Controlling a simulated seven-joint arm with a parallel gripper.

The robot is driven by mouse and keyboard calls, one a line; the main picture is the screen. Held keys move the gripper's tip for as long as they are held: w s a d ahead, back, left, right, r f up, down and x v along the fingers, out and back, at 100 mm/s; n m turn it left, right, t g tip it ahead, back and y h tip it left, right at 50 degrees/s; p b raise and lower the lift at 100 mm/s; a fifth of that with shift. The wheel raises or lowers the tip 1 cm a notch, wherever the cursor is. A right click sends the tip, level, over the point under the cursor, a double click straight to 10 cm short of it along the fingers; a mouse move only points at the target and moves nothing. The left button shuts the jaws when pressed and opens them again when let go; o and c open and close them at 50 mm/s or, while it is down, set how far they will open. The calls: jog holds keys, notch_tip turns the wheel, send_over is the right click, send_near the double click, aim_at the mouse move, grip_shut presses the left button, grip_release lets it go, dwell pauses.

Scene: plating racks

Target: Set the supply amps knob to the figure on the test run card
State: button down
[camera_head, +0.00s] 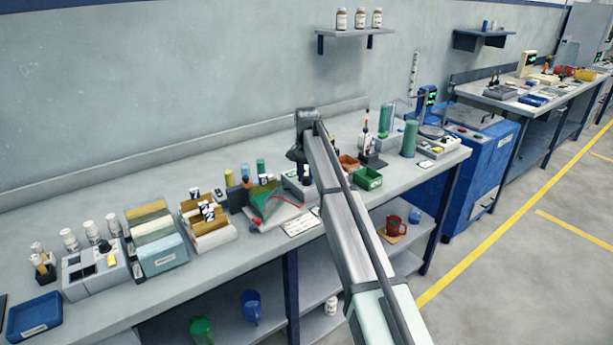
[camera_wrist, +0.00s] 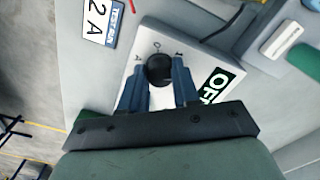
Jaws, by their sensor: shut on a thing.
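In the wrist view, my gripper (camera_wrist: 160,78) has its two blue fingers shut on the black round knob (camera_wrist: 159,66), one on each side. The knob sits on the pale face of the supply (camera_wrist: 212,62), with small dark marks around it that are hard to read. A dark display (camera_wrist: 213,86) on the supply reads OFF. The test run card (camera_wrist: 101,22) lies beside the supply and reads 2 A. In the head view, my gripper (camera_head: 298,156) points down over the supply (camera_head: 297,186); my arm partly hides it. The knob's pointer cannot be made out.
A red lead (camera_head: 285,213) and a green item (camera_head: 262,197) lie left of the supply. A green bin (camera_head: 368,179) and an orange bin (camera_head: 348,162) stand to the right. The bench's back strip is mostly clear.

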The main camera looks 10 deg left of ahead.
aim_at(306, 177)
jog(key=shift+m, duration=1.6)
jog(key=c, duration=0.8)
grip_release()
notch_tip(306, 177, up, 14)
jog(key=shift+f, duration=0.1)
